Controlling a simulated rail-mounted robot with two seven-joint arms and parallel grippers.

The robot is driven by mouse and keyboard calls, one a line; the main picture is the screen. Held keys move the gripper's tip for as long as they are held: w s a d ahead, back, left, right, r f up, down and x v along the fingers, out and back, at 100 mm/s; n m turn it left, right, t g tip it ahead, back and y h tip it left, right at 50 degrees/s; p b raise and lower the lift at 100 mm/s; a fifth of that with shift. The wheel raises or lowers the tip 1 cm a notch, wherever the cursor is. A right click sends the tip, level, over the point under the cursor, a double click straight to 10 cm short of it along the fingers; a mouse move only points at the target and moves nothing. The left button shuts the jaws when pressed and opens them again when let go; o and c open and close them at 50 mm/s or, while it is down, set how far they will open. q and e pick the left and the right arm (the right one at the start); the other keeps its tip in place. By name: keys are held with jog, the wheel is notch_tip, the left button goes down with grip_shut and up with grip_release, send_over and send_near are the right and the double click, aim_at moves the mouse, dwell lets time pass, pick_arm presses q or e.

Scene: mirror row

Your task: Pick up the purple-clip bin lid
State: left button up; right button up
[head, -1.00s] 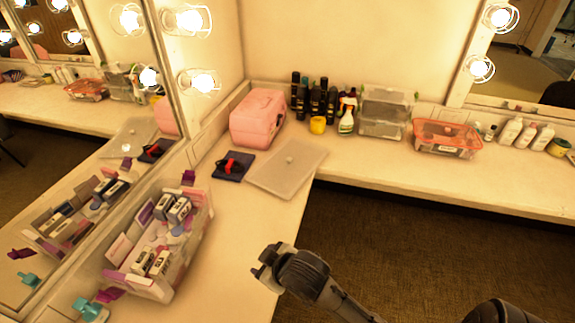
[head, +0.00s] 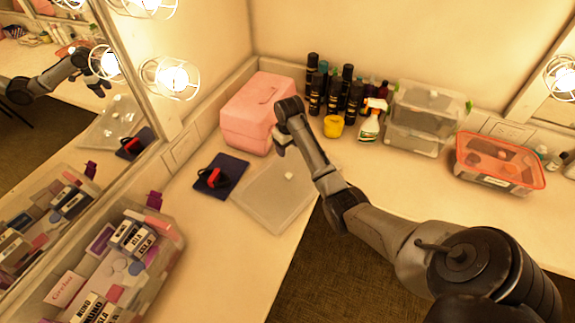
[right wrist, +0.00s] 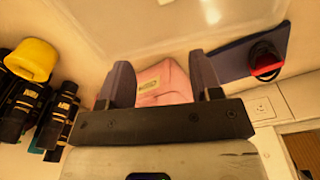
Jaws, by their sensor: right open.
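The bin lid (head: 262,208) is a flat translucent sheet with a small pale knob, lying on the counter near the corner. The clear bin with purple clips (head: 172,262) stands open at the lower left, full of small boxes. My right gripper (head: 279,143) is above the counter, between the pink case and the lid, apart from the lid. In the right wrist view its two fingers (right wrist: 162,82) are spread with nothing held between them. My left gripper is not in view.
A pink case (head: 258,112) and a dark blue cloth (head: 209,184) with a red-and-black item lie beside the lid. Dark bottles (head: 332,92), a yellow jar (head: 334,127), stacked clear bins (head: 414,140) and an orange-lidded bin (head: 500,160) line the back. A mirror is left.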

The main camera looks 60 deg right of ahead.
jog(key=n, duration=0.1)
send_over(289, 175)
jog(key=shift+n+g, duration=0.3)
notch_tip(289, 175, down, 8)
jog(key=shift+a+r, duration=0.1)
jog(key=shift+r, duration=0.05)
jog(key=shift+f, duration=3.15)
jog(key=c, duration=1)
jog(key=shift+c, duration=0.4)
jog(key=shift+r, duration=0.1)
